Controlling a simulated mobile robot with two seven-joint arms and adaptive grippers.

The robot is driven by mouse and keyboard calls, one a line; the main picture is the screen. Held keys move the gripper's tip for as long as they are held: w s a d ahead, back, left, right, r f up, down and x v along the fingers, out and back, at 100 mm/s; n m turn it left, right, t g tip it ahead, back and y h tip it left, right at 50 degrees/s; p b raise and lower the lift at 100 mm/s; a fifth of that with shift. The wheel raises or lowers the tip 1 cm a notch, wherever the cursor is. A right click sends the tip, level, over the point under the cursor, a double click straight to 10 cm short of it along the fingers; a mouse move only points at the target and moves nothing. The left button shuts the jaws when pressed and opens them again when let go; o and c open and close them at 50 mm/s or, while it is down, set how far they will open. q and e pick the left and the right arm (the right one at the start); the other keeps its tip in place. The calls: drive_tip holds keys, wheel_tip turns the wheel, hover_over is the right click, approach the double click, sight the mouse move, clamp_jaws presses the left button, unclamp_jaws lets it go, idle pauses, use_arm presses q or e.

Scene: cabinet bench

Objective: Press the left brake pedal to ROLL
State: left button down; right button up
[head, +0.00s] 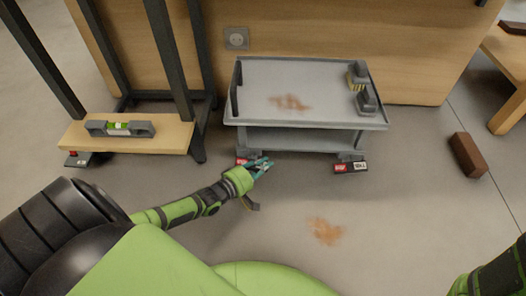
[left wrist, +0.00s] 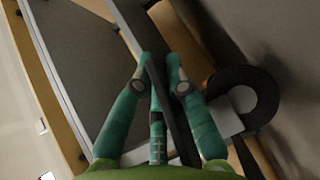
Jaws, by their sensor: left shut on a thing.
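The grey cart (head: 310,122) stands in front of a wooden panel. Its left brake pedal (head: 242,160) shows a bit of red at the foot of the left side and is mostly hidden by my left gripper. The right brake pedal (head: 350,167), with red and black labels, lies at the foot of the right side. My left gripper (head: 264,166) is low beside the left pedal. In the left wrist view, its teal fingers (left wrist: 159,70) are on either side of a dark bar (left wrist: 177,115). I cannot tell whether it touches the pedal. My right gripper is out of view.
A dark wheel (left wrist: 249,97) is close to the fingers. A spirit level (head: 120,128) lies on a wooden shelf at left. Brushes (head: 360,88) sit on the cart top. A brown block (head: 467,155) and an orange stain (head: 325,231) are on the floor.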

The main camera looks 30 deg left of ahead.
use_arm(q)
drive_tip(key=shift+f, duration=0.1)
drive_tip(key=c, duration=1.2)
unclamp_jaws()
drive_tip(key=shift+c, duration=0.2)
drive_tip(key=v, duration=1.2)
